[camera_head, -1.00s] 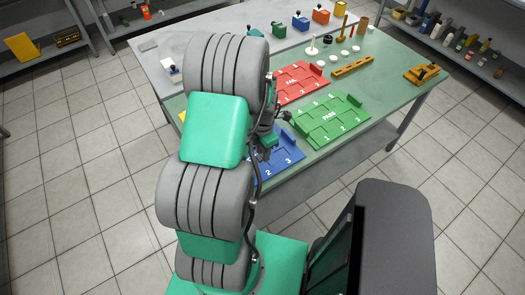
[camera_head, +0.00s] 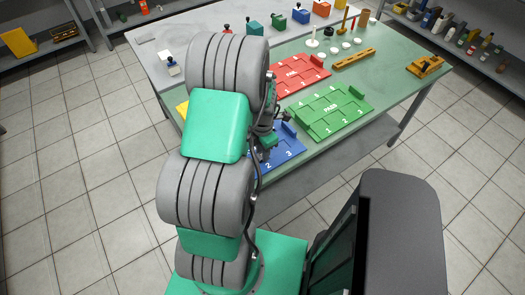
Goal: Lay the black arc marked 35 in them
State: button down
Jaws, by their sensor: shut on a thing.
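My gripper (camera_head: 266,132) is mostly hidden behind my own grey and green arm. It is over the blue tray, near the left edge of the green tray. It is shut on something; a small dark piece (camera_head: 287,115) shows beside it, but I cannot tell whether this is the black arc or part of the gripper. No mark 35 can be read. The green tray (camera_head: 331,109) is marked PASS, the red tray (camera_head: 303,73) FAIL, and the blue tray (camera_head: 287,150) shows 2 and 3. The blue tray is partly covered by my arm.
The green table (camera_head: 383,98) also holds several white discs, an orange slotted bar (camera_head: 354,58) and an orange tool (camera_head: 426,66). Coloured blocks stand on the grey bench (camera_head: 280,37) behind. Shelves stand at the back left and right. A dark cabinet-like body fills the lower right.

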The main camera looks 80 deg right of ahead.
jog(key=shift+f, duration=0.2)
dwell(0.5)
jog(key=c, duration=1.1)
grip_release()
jog(key=c, duration=0.5)
jog(key=shift+o, duration=0.2)
jog(key=shift+r, duration=0.1)
jog(key=shift+r+p, duration=1.45)
jog(key=shift+r, duration=0.75)
